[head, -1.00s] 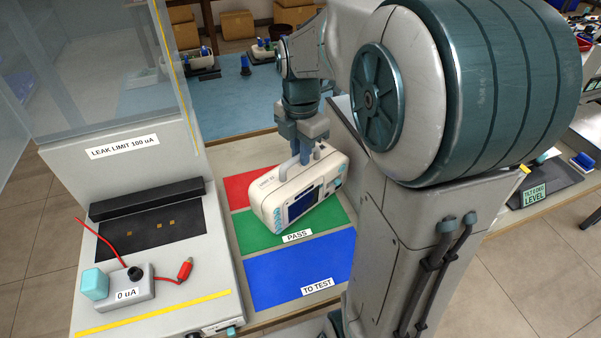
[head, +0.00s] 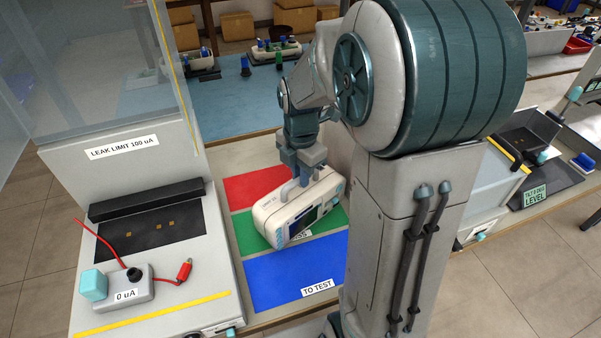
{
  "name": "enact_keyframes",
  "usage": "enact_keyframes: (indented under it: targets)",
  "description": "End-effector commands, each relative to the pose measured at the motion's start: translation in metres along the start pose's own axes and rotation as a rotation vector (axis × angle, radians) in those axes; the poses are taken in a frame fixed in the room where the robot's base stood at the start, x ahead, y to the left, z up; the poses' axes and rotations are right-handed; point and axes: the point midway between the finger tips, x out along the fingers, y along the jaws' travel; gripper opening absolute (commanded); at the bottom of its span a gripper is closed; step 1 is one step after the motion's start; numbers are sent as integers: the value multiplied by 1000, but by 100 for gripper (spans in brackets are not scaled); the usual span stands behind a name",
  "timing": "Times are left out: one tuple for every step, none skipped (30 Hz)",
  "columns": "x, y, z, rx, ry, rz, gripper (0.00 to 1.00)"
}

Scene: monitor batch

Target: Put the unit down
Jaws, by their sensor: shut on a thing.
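The unit (head: 306,211), a white monitor with a dark screen and blue-grey corner trim, is over the green PASS zone (head: 240,222) and hides most of its label. My gripper (head: 297,181) is above it, shut on the carry handle on the unit's top. The unit is tilted in the picture; I cannot tell whether its underside touches the mat. The red zone (head: 250,188) lies behind it and the blue TO TEST zone (head: 285,278) in front; both look empty.
On the left stands a leak tester (head: 165,285) with a raised clear cover (head: 95,70), a small box reading 0 uA (head: 125,290) and a red lead. A tilt station marked LEVEL (head: 535,192) is at the right. A blue mat (head: 225,110) lies behind.

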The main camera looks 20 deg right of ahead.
Motion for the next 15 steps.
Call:
enact_keyframes:
  targets:
    - [2, 0, 0, 0, -1, 2, 0]
    - [2, 0, 0, 0, 0, 0, 22]
    - [1, 0, 0, 0, 0, -1, 34]
    - [1, 0, 0, 0, 0, -1, 36]
    - [1, 0, 0, 0, 0, -1, 36]
    - [1, 0, 0, 0, 0, -1, 36]
    - [1, 0, 0, 0, 0, -1, 36]
    - [1, 0, 0, 0, 0, -1, 36]
    - [1, 0, 0, 0, 0, -1, 36]
    - [1, 0, 0, 0, 0, -1, 36]
    - [1, 0, 0, 0, 0, -1, 36]
    - [0, 0, 0, 0, 0, 0, 36]
    - [-1, 0, 0, 0, 0, 0, 36]
    - [-2, 0, 0, 0, 0, 0, 36]
    - [-5, 0, 0, 0, -1, 1, 36]
